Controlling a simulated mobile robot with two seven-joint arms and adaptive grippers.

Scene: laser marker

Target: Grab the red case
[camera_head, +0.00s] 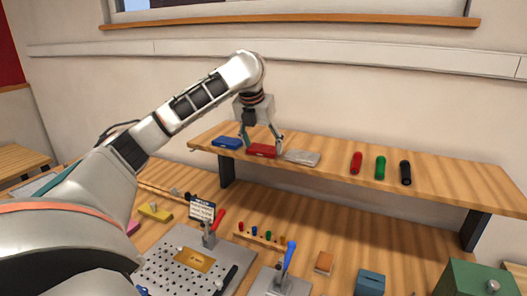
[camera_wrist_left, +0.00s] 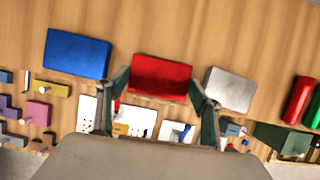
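The red case (camera_head: 262,150) lies flat on the raised wooden shelf, between a blue case and a clear grey case. My left gripper (camera_head: 261,143) points down over it from above, with its two fingers apart on the case's left and right sides. In the left wrist view the red case (camera_wrist_left: 160,78) sits between the open fingertips (camera_wrist_left: 159,86). The fingers appear close to its short sides; I cannot tell whether they touch it. My right gripper is not in view.
The blue case (camera_head: 227,142) and the grey case (camera_head: 302,157) flank the red one closely. Red (camera_head: 356,162), green (camera_head: 380,167) and black (camera_head: 405,172) cylinders stand further right on the shelf (camera_head: 450,180). A perforated plate (camera_head: 170,268) and tools occupy the lower bench.

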